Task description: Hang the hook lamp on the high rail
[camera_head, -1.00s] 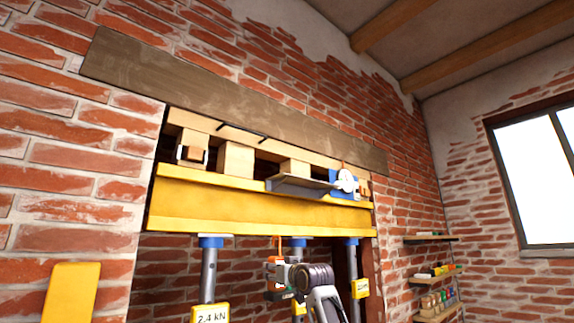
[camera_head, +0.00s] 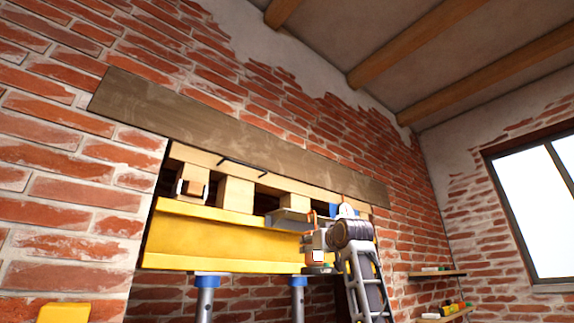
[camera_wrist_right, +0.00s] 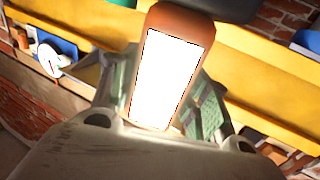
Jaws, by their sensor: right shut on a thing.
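The hook lamp (camera_head: 318,257) is a small orange-cased lamp with a thin orange hook (camera_head: 313,218) rising from it. In the right wrist view the lamp (camera_wrist_right: 168,65) shows a bright white panel between green-padded fingers. My right gripper (camera_wrist_right: 163,95) is shut on it; it also shows in the head view (camera_head: 320,250). It holds the lamp in front of the right part of the yellow beam. A thin black rail (camera_head: 243,168) is on the pale timber, up and left of the lamp and apart from it. My left gripper is out of view.
The yellow beam (camera_head: 220,238) carries timber blocks (camera_head: 236,193) under a dark board (camera_head: 220,125). A grey metal ledge (camera_head: 288,216) juts out just left of the hook. A white dial (camera_head: 346,210) is close behind my gripper. Blue-topped props (camera_head: 207,283) stand below.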

